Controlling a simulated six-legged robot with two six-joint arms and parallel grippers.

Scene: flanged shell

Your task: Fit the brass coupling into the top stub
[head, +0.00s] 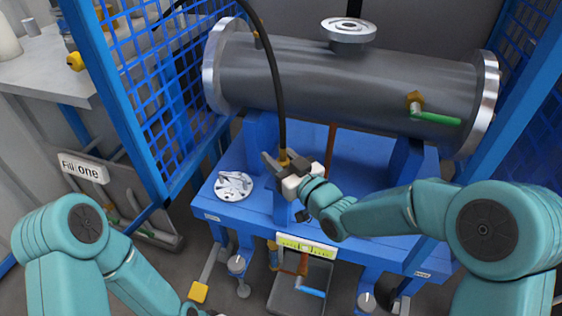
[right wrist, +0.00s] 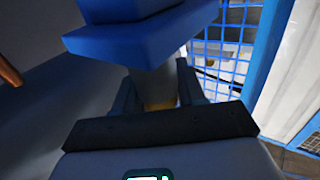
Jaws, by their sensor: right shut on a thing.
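The brass coupling (head: 284,157) is on the lower end of a black hose (head: 277,85) that comes down from above, in front of the shell. My right gripper (head: 279,167) is shut on it, in front of the blue stand. In the right wrist view a yellow brass patch (right wrist: 160,104) shows between the fingers; most of the coupling is hidden there. The grey shell (head: 340,80) lies level. The coupling is below and apart from both.
The blue stand (head: 222,217) carries a white round plate (head: 233,186) with parts on it. A brass valve with a green handle (head: 437,117) sticks out of the shell's front right. Blue mesh fences (head: 165,90) stand at both sides. A grey bench (head: 50,65) is at far left.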

